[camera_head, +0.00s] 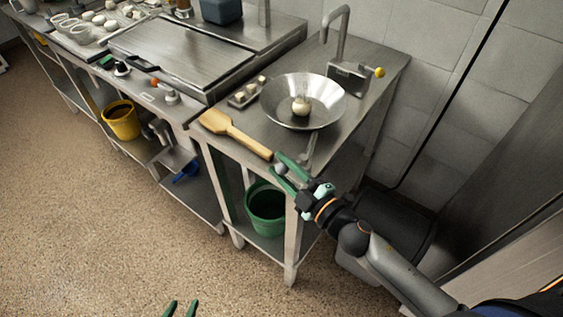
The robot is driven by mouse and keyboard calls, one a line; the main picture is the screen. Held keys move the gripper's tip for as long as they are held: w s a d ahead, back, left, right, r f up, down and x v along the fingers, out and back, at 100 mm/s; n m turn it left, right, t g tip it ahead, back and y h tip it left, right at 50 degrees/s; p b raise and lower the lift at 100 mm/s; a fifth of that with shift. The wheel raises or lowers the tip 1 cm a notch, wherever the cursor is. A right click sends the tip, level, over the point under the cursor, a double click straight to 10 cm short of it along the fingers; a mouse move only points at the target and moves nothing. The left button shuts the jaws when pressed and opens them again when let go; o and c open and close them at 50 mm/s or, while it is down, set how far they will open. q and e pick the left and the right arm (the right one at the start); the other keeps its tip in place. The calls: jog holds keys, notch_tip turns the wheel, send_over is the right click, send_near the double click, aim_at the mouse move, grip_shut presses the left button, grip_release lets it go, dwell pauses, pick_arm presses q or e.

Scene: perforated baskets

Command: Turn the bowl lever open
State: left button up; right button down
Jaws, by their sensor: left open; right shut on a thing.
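The wide metal bowl (275,98) stands on the steel table at the right, with a pale round item (301,106) in it. A grey bowl lever (310,148) comes down below the bowl's front edge toward the table's front. The fingers hide part of the lever. My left gripper (181,308) shows only as two green fingertips apart at the bottom edge, over the floor and far from the bowl.
A tap (337,30) and a box with a yellow knob (350,78) stand behind the bowl. A green bucket (266,212) is on the lower shelf.

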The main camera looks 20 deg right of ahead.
jog(key=y, duration=0.1)
jog(key=n+g+y, duration=0.1)
jog(key=s+n+y+p, duration=0.1)
jog(key=shift+d+g, duration=0.25)
jog(key=shift+g, duration=0.15)
jog(key=shift+s+d+n+g+y, duration=0.15)
jog(key=shift+s+n+g+y, duration=0.1)
jog(key=shift+n+g+y, duration=0.5)
jog(key=shift+s+d+n+g+y, duration=0.1)
jog(key=shift+s+n+g+y, duration=0.15)
jog(key=shift+n+g+y, duration=0.5)
jog(key=c, duration=0.5)
grip_release()
jog(key=b+v, duration=0.1)
jog(key=v, duration=1.1)
jog(key=shift+s+d+f, duration=0.15)
jog(key=shift+d, duration=0.1)
